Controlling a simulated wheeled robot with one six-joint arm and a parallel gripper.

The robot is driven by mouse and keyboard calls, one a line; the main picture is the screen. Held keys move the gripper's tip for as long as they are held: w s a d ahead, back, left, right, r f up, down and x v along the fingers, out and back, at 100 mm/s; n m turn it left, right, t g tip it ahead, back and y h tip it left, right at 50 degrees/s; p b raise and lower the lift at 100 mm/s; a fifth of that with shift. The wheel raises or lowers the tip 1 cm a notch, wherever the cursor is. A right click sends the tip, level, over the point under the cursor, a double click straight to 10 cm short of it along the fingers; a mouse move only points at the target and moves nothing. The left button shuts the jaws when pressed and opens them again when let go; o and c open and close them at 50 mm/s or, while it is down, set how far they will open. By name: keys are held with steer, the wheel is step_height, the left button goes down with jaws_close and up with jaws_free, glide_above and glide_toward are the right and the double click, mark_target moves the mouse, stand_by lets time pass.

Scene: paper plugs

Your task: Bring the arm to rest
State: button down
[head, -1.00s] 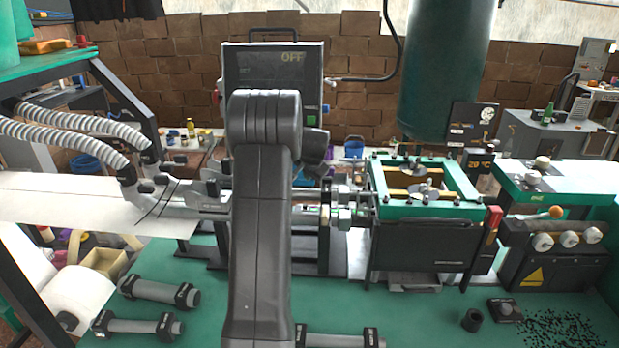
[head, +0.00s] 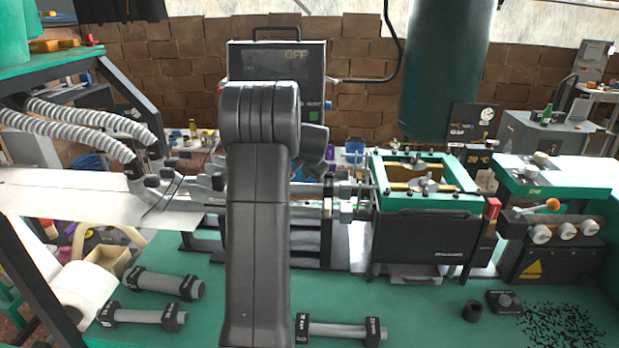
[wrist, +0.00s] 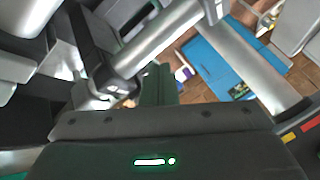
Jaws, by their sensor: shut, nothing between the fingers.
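My arm (head: 256,230) stands upright in the middle of the head view, its dark elbow in front of the display (head: 277,66), which reads OFF. The arm hides my gripper in that view. In the wrist view, the dark housing of my gripper (wrist: 155,150) with a green light fills the bottom edge. Its fingertips cannot be made out, and no held object shows. Metal bars and a dark block of the machine lie beyond the housing in the wrist view; the distance between is unclear.
A machine with a green-topped frame (head: 430,212) stands right of my arm. Ribbed hoses (head: 85,118) are at left. Grey bars with dark ends (head: 165,284) lie on the green table (head: 420,320).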

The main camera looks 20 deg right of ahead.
steer(key=s+a+r, duration=0.1)
steer(key=a+r, duration=0.3)
steer(key=r, duration=0.2)
steer(key=shift+s+r+b, duration=0.25)
steer(key=shift+s+b, duration=0.15)
steer(key=shift+b, duration=0.05)
steer(key=shift+f, duration=0.1)
